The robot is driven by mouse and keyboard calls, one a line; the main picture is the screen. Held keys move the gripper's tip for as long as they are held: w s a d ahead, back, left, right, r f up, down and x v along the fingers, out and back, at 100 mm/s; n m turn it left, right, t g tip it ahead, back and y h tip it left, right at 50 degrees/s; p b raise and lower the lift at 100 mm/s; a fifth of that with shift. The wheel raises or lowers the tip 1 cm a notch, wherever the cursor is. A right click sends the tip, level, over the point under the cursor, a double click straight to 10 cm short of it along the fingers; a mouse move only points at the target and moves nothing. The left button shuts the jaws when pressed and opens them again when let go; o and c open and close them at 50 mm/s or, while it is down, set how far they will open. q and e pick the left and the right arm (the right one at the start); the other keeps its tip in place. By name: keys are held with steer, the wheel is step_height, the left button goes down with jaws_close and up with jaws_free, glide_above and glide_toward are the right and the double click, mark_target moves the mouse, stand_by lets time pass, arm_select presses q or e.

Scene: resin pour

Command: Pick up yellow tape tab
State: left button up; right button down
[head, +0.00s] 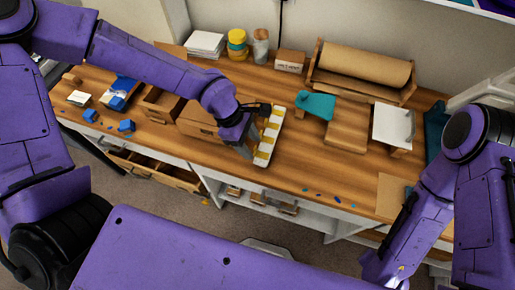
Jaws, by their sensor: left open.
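A pale strip (276,117) with several yellow tape tabs (266,147) along it lies on the wooden worktop, near its front edge at the middle. My left gripper (250,149) reaches in from the upper left and is open, with its fingers pointing down just left of the strip. It covers part of the strip's left side, and I cannot tell whether it touches a tab.
Wooden boxes (197,120) stand left of the strip. A brown paper roll (362,65) in a wooden holder stands behind. Small coloured bits lie along the front edge. An open drawer (160,168) juts out below the worktop.

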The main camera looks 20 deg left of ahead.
arm_select(q)
steer(key=shift+x, duration=0.85)
steer(key=c, duration=0.9)
steer(key=shift+r, duration=0.2)
steer(key=shift+c, duration=0.2)
